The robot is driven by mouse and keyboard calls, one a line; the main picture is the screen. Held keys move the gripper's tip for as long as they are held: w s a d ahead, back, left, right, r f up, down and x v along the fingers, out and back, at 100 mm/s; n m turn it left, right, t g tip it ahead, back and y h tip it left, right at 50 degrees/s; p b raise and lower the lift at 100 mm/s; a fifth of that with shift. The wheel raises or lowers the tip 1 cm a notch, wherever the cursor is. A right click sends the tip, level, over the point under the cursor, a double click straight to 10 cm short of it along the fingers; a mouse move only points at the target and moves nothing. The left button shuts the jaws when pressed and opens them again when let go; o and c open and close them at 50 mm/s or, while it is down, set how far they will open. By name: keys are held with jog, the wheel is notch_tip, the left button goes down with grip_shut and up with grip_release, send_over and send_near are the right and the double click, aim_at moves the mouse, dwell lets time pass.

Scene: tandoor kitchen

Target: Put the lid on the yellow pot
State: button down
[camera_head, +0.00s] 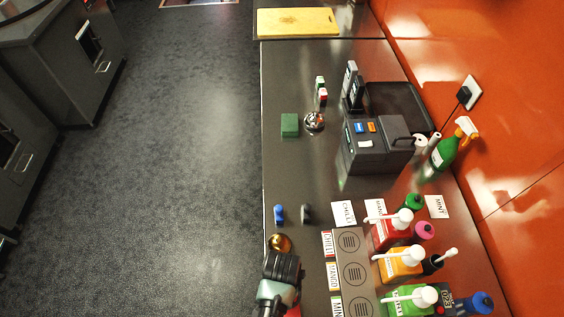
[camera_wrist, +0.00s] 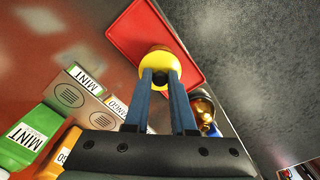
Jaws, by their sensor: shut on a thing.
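In the wrist view my gripper (camera_wrist: 161,77) has its two blue-grey fingers closed around a small dark round piece, which looks like the lid's knob (camera_wrist: 160,76). A round yellow shape (camera_wrist: 158,61) with an orange-brown far side lies right beyond the fingertips, over a red tray (camera_wrist: 130,36). I cannot tell how much of the yellow is lid and how much is pot, or whether they touch. In the head view my gripper (camera_head: 279,292) is at the lower edge and hides the pot and lid.
A shiny gold round object (camera_head: 280,243) stands close to my gripper. A blue item (camera_head: 279,213) and a dark item (camera_head: 306,212) stand behind it. Sauce bottles (camera_head: 391,230) and a grey holder (camera_head: 354,270) are to the right. The counter's middle (camera_head: 300,170) is clear.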

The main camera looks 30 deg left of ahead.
jog(key=shift+c, duration=1)
grip_release()
notch_tip(320, 180, up, 5)
jog(key=p, duration=0.5)
jog(key=shift+f, duration=0.1)
jog(key=shift+r, duration=1.1)
grip_shut()
